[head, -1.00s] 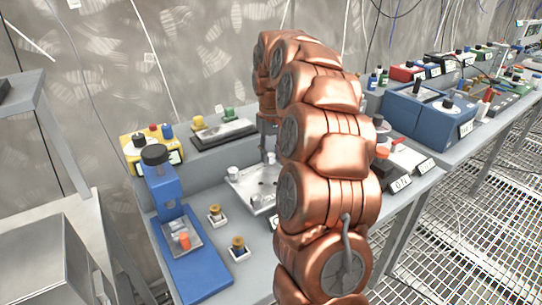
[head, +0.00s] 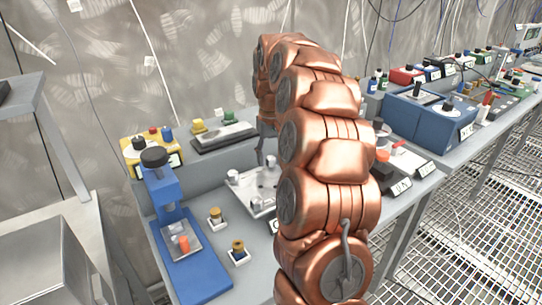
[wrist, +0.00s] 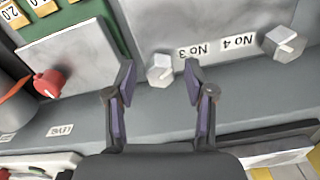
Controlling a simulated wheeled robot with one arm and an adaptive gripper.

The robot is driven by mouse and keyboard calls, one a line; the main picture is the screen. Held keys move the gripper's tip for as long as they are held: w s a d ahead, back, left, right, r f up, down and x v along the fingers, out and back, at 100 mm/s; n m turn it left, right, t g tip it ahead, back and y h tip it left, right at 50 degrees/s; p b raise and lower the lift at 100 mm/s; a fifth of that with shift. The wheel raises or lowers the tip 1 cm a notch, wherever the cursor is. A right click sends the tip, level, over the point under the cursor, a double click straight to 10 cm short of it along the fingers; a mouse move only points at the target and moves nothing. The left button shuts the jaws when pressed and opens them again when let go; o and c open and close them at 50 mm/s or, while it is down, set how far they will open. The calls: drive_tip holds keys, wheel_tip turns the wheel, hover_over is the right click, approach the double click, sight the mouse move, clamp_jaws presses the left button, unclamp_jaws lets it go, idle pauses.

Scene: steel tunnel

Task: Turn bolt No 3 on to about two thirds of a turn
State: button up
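Bolt No 3 (wrist: 159,70) is a pale hex-headed bolt on a grey surface in the wrist view. Its label "No 3" (wrist: 193,50) reads upside down beside it. Bolt No 4 (wrist: 284,43), with its label (wrist: 238,42), is to the right. My gripper (wrist: 160,73) is open, with one dark finger on each side of bolt No 3. Both fingers look apart from the bolt; their height above it is hard to judge. In the head view my copper arm hides much of the bench middle, and only part of my gripper (head: 265,140) shows.
In the wrist view a red knob (wrist: 49,83) sits on a panel to the left. In the head view a blue press (head: 165,195), a yellow box (head: 140,145) and a white plate with posts (head: 250,192) stand on the bench. Blue boxes (head: 425,118) are at right.

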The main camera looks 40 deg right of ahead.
sight(271, 158)
idle(0.3)
wheel_tip(271, 158, up, 12)
idle(0.8)
idle(1.0)
